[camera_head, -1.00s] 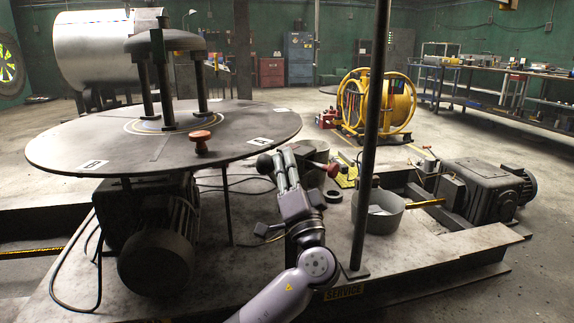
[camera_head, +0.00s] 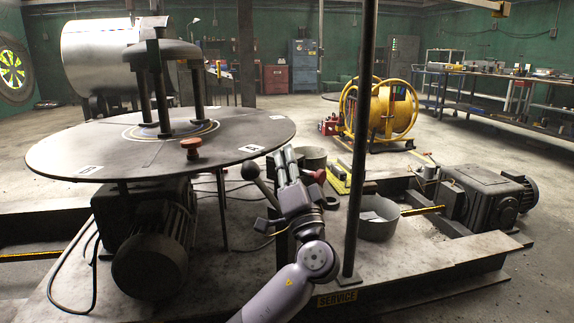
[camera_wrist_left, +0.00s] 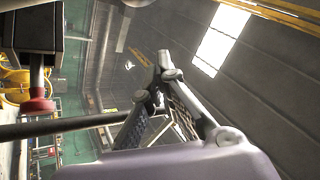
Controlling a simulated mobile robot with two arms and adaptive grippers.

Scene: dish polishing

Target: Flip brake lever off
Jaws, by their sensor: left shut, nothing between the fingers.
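My left gripper (camera_head: 286,156) points upward in front of the machine base, its fingers together and holding nothing. It also shows shut in the left wrist view (camera_wrist_left: 164,62). A dark ball-ended lever (camera_head: 250,170) stands just left of the fingers in the head view. A red knob (camera_head: 318,177) shows just right of the gripper, and a red knob on a dark stem is at the left of the wrist view (camera_wrist_left: 38,105). The gripper hides the lower parts of both; I cannot tell whether it touches either. My right gripper is not in view.
A large round table (camera_head: 230,140) with a small red-brown knob (camera_head: 191,146) is on the left, above a motor (camera_head: 150,262). An upright dark pole (camera_head: 357,150) stands close right of my arm. A grey bucket (camera_head: 379,220) and another motor (camera_head: 485,190) are farther right.

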